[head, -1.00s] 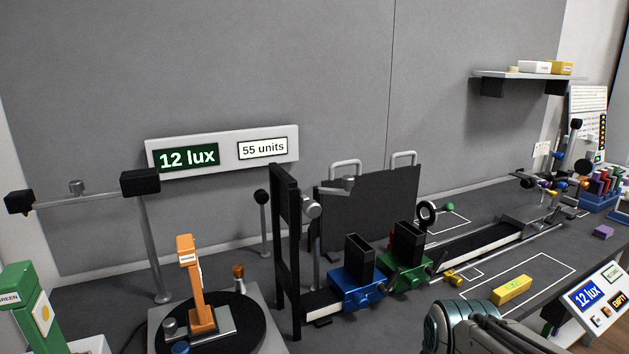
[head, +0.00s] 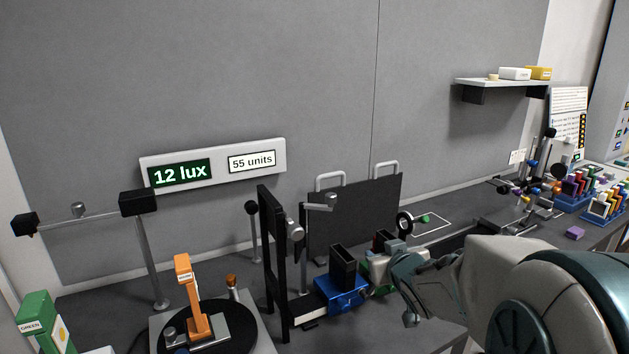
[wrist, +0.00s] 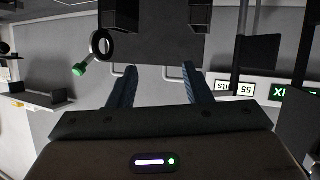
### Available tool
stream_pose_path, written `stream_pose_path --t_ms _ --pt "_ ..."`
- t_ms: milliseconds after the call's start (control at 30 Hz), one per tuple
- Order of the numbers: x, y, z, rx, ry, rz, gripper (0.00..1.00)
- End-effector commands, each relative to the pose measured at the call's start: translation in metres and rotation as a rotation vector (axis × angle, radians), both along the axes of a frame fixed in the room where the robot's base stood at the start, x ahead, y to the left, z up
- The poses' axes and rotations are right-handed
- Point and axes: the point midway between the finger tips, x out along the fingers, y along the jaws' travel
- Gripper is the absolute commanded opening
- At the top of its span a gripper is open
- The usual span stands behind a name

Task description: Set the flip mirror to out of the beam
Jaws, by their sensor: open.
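No part is labelled as the flip mirror, and I cannot tell for sure which one it is. A black ring (head: 405,223) with a green knob (head: 425,219) stands just behind my gripper in the head view. In the wrist view the ring (wrist: 102,44) and green knob (wrist: 79,69) show beyond the left finger, apart from it. A silver swivel head (head: 294,231) sits by the tall black frame (head: 271,263), left of my gripper. My gripper (wrist: 157,85) is open and empty, its fingers apart below a dark panel in the wrist view.
A blue holder (head: 341,294) stands left of my gripper; my arm partly hides the green holder beside it. A black board (head: 355,215) with handles stands behind. An orange post (head: 192,299) is on a turntable at left. The display (head: 212,166) reads 12 lux.

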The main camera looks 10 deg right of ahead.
Motion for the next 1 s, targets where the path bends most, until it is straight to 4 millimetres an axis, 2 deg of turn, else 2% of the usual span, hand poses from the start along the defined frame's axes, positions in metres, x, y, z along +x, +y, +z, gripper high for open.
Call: stream_pose_path --t_ms 33,100,233,400,567,667,767,1000 --pt "0.008 0.000 0.017 0.013 -0.052 0.041 0.45" --pt "0.016 0.004 0.033 0.035 -0.127 0.111 0.45" --pt "0.022 0.014 0.057 0.092 -0.239 0.243 0.45" --pt "0.018 0.025 0.075 0.166 -0.325 0.378 0.45" --pt "0.016 0.031 0.081 0.203 -0.356 0.436 0.45" --pt "0.021 0.034 0.082 0.209 -0.361 0.446 0.45" --pt "0.033 0.041 0.082 0.209 -0.361 0.450 0.45" --pt "0.079 0.063 0.083 0.208 -0.360 0.449 0.45"
